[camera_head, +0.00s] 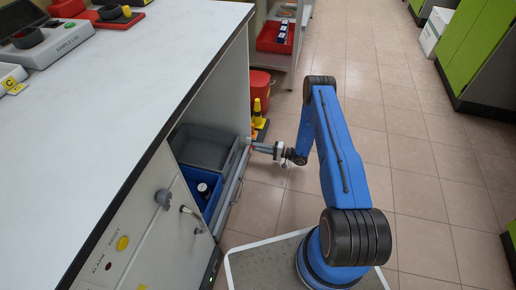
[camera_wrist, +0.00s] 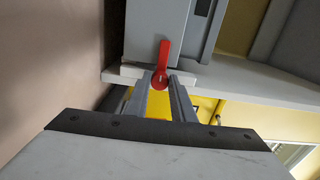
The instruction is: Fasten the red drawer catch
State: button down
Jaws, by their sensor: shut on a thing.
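The red drawer catch (camera_wrist: 162,60) shows in the wrist view as a small lever, its narrow arm pointing up the picture and its round end low between my fingers. It lies against a grey panel. My gripper (camera_wrist: 160,82) is shut on the catch, one finger on each side. In the head view my gripper (camera_head: 254,147) is at the far end of the drawer's grey front (camera_head: 229,192); the catch is too small to make out there. The drawer stands out from the bench, and its inside shows from above.
A white-topped bench (camera_head: 135,60) stands at left. Yellow and red items (camera_head: 257,108) stand behind my gripper. Tiled floor (camera_head: 415,150) at right is clear.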

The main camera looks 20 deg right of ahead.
jog(key=shift+s, duration=0.1)
jog(key=c, duration=1.5)
grip_release()
jog(key=v, duration=1.7)
jog(key=shift+d, duration=0.2)
